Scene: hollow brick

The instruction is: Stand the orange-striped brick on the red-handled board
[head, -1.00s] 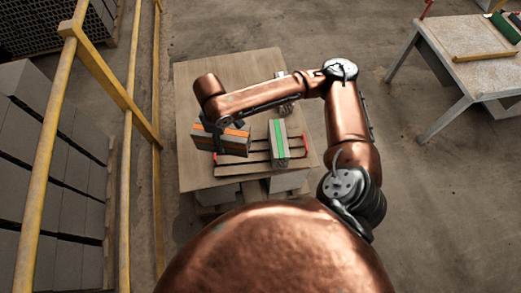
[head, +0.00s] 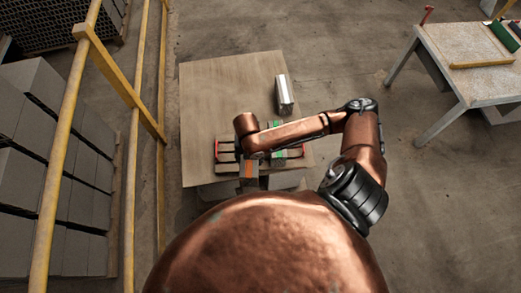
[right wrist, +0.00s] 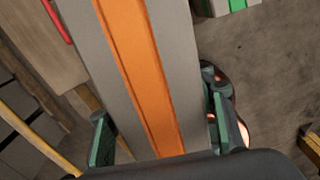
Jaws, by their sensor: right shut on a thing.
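The orange-striped brick (head: 248,171) is grey with an orange band. My right gripper (head: 250,160) is shut on it, near the front edge of the table, at the near side of the board. In the right wrist view the brick (right wrist: 140,70) runs between the two green-grey fingers (right wrist: 160,130). The red-handled board (head: 228,152) is slatted, with a red handle at its left and right ends; my arm covers its middle. A red handle (right wrist: 57,20) also shows in the right wrist view. Whether the brick touches the board is unclear. My left gripper is out of view.
A green-striped brick (head: 278,154) is on the board's right half, partly under my arm. The table's (head: 215,95) back left is bare. A yellow rail (head: 130,170) runs along the left.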

